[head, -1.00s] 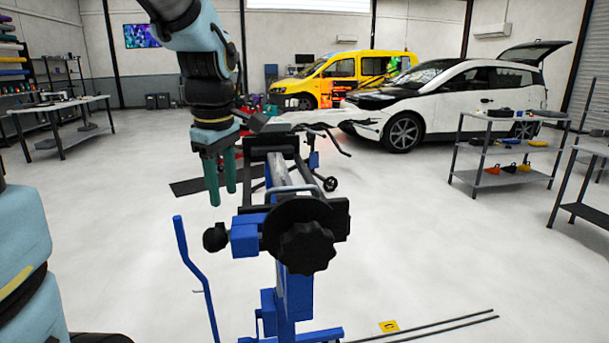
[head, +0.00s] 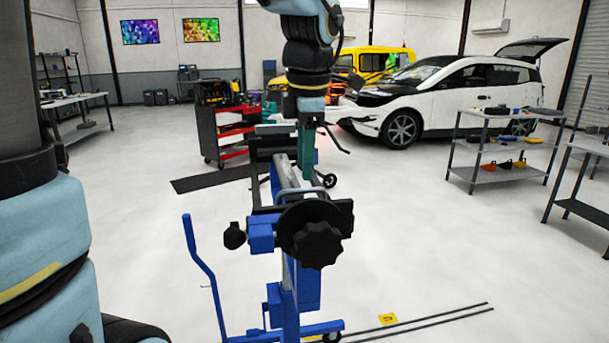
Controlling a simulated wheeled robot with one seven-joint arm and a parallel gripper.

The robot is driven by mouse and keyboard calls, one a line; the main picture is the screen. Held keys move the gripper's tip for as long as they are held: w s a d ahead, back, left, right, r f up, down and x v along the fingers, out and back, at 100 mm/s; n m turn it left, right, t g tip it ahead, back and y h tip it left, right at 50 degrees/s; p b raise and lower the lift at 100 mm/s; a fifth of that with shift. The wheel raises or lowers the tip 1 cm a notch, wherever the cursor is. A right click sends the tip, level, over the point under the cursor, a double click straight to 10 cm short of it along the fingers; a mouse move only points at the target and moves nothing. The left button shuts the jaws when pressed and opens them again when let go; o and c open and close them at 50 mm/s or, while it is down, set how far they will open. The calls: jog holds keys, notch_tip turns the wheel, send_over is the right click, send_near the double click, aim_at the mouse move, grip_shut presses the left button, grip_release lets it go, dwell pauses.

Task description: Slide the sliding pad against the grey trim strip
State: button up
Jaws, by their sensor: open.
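My gripper (head: 307,172) points down with its green fingers over the far part of the blue stand (head: 308,285) in the middle of the head view. The fingers overlap from this angle. They are open, with nothing visible between them. A grey bar (head: 288,176) runs along the top of the stand, away from me, close beside the fingers; contact cannot be told. A black knob (head: 316,244) and a blue block (head: 261,234) sit at the near end. I cannot tell for certain which parts are the sliding pad and the grey trim strip.
A red tool cart (head: 226,135) stands behind the stand, near a black floor mat (head: 211,179). A white car (head: 455,95) and a yellow van (head: 374,61) are at the back. A shelf rack (head: 497,175) stands right. Two dark rods lie on the floor. Floor around the stand is mostly clear.

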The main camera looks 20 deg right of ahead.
aim_at(304, 190)
jog(key=shift+w+f+p, duration=0.2)
jog(key=shift+w+f, duration=0.05)
jog(key=shift+f, duration=0.9)
jog(key=shift+w+f+p, duration=0.15)
jog(key=shift+w+f, duration=0.05)
jog(key=shift+f, duration=0.95)
grip_shut()
